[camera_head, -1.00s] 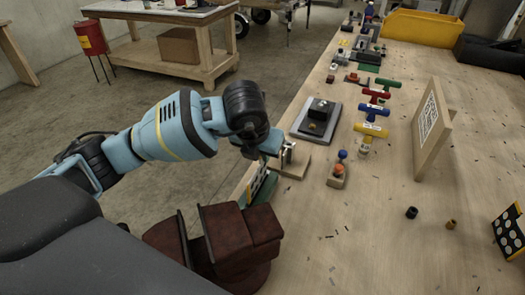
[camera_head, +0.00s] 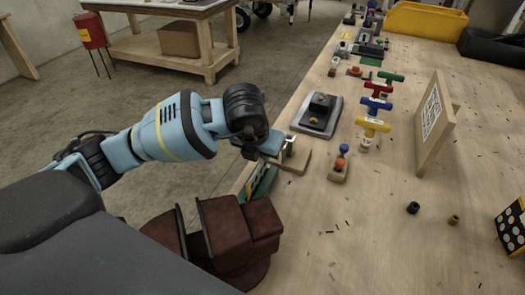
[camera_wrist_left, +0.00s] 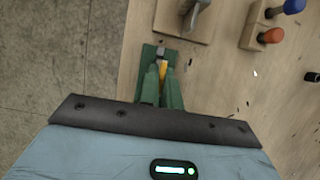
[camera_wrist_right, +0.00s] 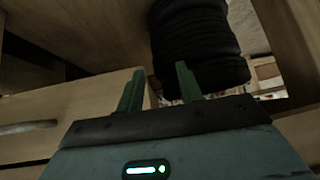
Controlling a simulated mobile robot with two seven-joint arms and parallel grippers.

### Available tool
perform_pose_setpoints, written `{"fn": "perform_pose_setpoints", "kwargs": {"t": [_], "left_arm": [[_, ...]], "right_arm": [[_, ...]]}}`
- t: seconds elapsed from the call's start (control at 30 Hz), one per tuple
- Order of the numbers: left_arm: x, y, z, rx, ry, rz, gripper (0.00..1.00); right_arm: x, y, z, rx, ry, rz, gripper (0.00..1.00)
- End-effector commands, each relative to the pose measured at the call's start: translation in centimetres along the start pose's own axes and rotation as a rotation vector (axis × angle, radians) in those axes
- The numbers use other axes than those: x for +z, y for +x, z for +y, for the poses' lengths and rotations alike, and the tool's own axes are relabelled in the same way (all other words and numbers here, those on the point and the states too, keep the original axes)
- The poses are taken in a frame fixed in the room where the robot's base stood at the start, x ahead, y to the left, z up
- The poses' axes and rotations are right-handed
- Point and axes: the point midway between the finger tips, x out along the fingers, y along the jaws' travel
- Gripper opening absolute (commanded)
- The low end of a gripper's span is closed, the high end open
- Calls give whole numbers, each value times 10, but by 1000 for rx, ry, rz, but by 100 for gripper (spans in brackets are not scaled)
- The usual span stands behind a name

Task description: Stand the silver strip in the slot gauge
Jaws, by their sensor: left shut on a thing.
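My left gripper (camera_head: 268,160) is at the near-left edge of the bench, low over a green plate (camera_head: 262,184). In the left wrist view its green fingers (camera_wrist_left: 161,72) are shut on a thin piece with silver and yellow parts, which looks like the silver strip (camera_wrist_left: 162,62). Its lower end is hard to make out above the green plate (camera_wrist_left: 148,54). Just beyond is a wooden block with an upright metal piece (camera_head: 291,150), perhaps the slot gauge; I cannot tell. My right gripper (camera_wrist_right: 158,85) is outside the head view; in its wrist view the fingers are apart with nothing visible between them.
A dark red vise (camera_head: 240,240) stands close below the left gripper. A grey plate with a black block (camera_head: 320,113), a small peg block (camera_head: 340,166), coloured T-handles (camera_head: 373,124) and an upright panel (camera_head: 437,125) lie beyond.

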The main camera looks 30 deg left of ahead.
Motion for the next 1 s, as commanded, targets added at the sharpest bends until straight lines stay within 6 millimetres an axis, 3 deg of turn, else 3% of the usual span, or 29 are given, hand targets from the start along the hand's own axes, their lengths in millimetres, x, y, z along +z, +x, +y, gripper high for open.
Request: {"fn": "perform_pose_setpoints", "kwargs": {"t": [0.4, 0.6, 1.0], "left_arm": [[-4, 8, 0, 0, 0, 0, 0], [-3, 8, 0, 0, 0, -1, 30], [-3, 0, 0, -1, 1, -3, 31]], "right_arm": [[5, 1, -4, 0, 15, -8, 36], [4, 1, -3, 0, 14, -7, 36], [4, 1, 0, -1, 1, -6, 36]]}}
